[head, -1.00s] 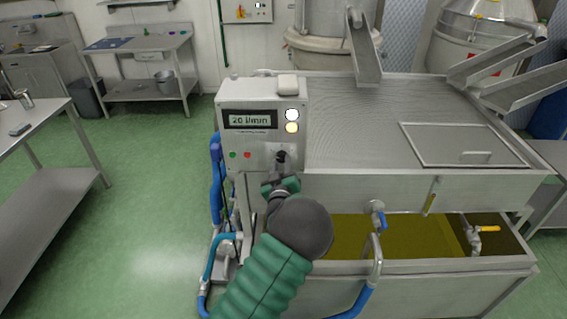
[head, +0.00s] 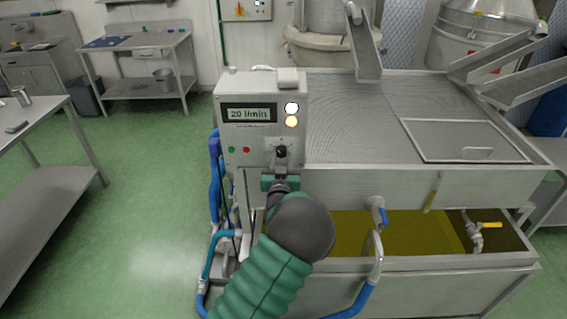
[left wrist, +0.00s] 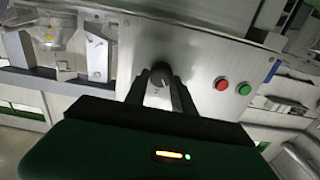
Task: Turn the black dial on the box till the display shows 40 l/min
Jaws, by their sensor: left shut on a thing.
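The grey control box (head: 235,140) stands at the left end of the steel machine. Its display (head: 250,114) reads 20 l/min. The black dial (head: 281,152) is at the lower right of the box front; it also shows in the left wrist view (left wrist: 161,76). My left gripper (head: 281,166) reaches up to the dial from below, with its fingers (left wrist: 160,88) on either side of it and shut on it. The fingertips are small in the head view. My right gripper is not in view.
Green (head: 231,150) and red (head: 246,150) buttons sit left of the dial. A white and an amber lamp (head: 291,122) are above it. A blue-handled valve (head: 379,214) and blue hoses (head: 215,180) are nearby below. Open floor lies to the left.

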